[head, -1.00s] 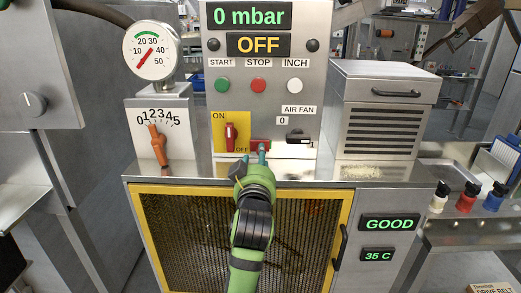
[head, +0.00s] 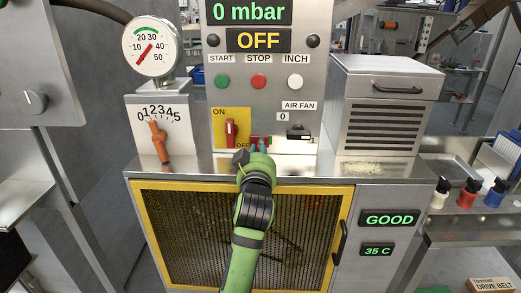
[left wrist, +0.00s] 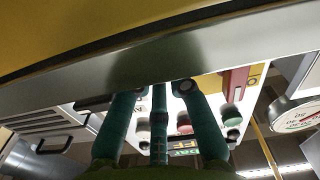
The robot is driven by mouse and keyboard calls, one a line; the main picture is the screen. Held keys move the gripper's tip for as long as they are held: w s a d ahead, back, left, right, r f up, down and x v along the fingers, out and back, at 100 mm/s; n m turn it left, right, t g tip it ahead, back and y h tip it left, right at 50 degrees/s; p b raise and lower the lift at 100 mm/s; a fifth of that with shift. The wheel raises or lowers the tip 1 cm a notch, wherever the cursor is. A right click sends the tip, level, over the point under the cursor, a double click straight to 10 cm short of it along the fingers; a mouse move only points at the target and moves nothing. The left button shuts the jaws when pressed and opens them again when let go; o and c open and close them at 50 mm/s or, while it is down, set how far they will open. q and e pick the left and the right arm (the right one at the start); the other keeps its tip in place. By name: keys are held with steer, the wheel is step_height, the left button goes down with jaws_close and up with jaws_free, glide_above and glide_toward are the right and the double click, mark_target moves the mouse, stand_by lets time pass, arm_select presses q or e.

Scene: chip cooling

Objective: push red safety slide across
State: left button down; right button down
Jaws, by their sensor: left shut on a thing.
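The red safety slide (head: 266,138) sits low on the grey control panel, right of the yellow ON/OFF plate (head: 240,116) with its red lever (head: 230,133). My left gripper (head: 258,147) reaches up to the slide from below, with its teal fingertips at it. It is shut on the slide, and the fingers cover part of it. In the left wrist view my teal fingers (left wrist: 160,92) point at the panel's lower edge, and I cannot make out the slide there. My right gripper is not in view.
The dark air fan switch (head: 299,132) is close on the right. The START (head: 222,81), STOP (head: 258,82) and INCH (head: 294,82) buttons are above. An orange-handled dial (head: 159,145) stands left, a vented box (head: 383,110) right. A yellow-framed mesh door (head: 190,235) is below.

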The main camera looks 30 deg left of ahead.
arm_select(q)
steer(key=s+a, duration=0.1)
steer(key=a+p, duration=0.1)
steer(key=shift+s+a, duration=0.35)
steer(key=shift+a, duration=0.05)
steer(key=c, duration=1.2)
jaws_free()
steer(key=shift+o, duration=0.2)
steer(key=shift+w+d, duration=0.1)
